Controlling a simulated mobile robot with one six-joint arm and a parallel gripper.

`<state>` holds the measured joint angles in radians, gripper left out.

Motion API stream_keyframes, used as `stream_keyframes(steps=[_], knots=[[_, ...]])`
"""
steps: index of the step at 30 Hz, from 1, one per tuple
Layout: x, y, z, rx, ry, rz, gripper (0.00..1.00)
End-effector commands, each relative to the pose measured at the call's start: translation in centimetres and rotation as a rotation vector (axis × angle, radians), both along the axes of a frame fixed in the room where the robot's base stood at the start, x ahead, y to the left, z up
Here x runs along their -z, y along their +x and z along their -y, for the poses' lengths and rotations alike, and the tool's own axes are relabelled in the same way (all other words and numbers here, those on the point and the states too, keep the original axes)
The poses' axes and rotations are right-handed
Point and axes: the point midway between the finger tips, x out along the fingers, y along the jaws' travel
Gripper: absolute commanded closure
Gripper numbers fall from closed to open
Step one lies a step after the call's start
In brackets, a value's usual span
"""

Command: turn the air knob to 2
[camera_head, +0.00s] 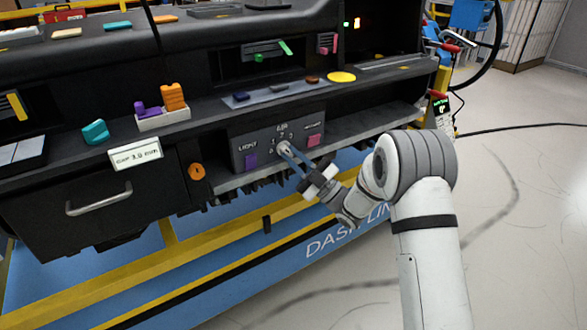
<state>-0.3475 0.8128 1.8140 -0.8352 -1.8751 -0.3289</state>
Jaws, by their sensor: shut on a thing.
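The air knob (283,147) is a small pale knob in the middle of a dark control panel (237,144) on the dashboard. Small numbers, including what looks like 2, are printed around it under the word AIR. My gripper (286,150) comes from the lower right and is shut on the knob, with its fingertips covering much of it. The knob's pointer direction is too small and covered to read. A purple light switch (250,160) is to the left of the knob, and a pink switch (314,140) is to its right.
A drawer with a handle (99,200) and an orange round knob (196,171) are to the left. A white tray (164,121) with purple and orange pieces sits on the ledge above. Open floor (520,220) lies to the right.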

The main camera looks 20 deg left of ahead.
Motion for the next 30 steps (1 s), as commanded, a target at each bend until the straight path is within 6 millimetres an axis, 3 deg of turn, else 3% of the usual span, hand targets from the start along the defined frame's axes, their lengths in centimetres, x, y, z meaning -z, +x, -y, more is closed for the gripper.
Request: stream_keyframes(steps=[1, 15, 30], knots=[[0.86, -0.20, -0.12, -0.002, 0.027, -0.034, 1.00], [0.82, -0.64, -0.46, -0.001, 0.285, -0.336, 1.00], [0.48, -0.73, -0.55, 0.003, 0.398, -0.471, 1.00]])
